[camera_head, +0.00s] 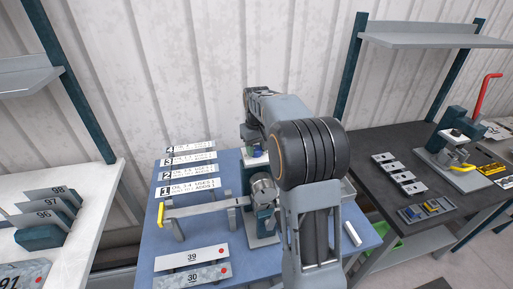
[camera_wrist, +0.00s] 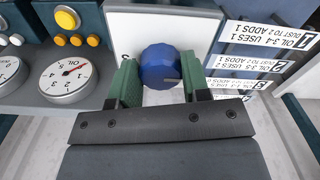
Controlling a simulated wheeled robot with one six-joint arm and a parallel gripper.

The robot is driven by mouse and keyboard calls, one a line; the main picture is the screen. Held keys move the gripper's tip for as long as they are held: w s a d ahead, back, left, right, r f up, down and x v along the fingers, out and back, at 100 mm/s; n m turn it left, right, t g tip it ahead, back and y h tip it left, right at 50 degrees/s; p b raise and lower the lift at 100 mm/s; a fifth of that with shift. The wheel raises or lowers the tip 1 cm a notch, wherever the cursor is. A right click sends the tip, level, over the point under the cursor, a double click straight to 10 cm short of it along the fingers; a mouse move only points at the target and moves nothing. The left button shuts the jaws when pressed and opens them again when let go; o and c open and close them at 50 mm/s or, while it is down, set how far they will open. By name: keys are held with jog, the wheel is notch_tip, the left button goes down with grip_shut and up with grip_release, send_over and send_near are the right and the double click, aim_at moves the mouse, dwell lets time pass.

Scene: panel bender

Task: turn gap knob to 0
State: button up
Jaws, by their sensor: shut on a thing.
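The gap knob, a blue round knob (camera_wrist: 160,67), stands on a white plate (camera_wrist: 190,38) in the wrist view. A pale mark shows on its lower right side. My gripper (camera_wrist: 158,82) has its two green fingers on either side of the knob, shut on it. Most of the plate's markings are hidden by the knob and the fingers. In the head view my arm hides much of the machine (camera_head: 262,215) on the blue table, and my gripper cannot be made out clearly there.
An oil dial (camera_wrist: 66,78) with a red pointer sits left of the knob, below yellow and white buttons (camera_wrist: 68,18). Numbered label strips (camera_head: 190,173) lie on the blue table (camera_head: 205,220). A dark bench (camera_head: 360,150) with another machine stands at right, a pale bench (camera_head: 90,205) at left.

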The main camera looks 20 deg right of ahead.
aim_at(257, 148)
jog(key=shift+f, duration=0.1)
dwell(0.5)
jog(key=o, duration=0.9)
jog(key=shift+o, duration=0.2)
notch_tip(257, 148, up, 14)
dwell(0.4)
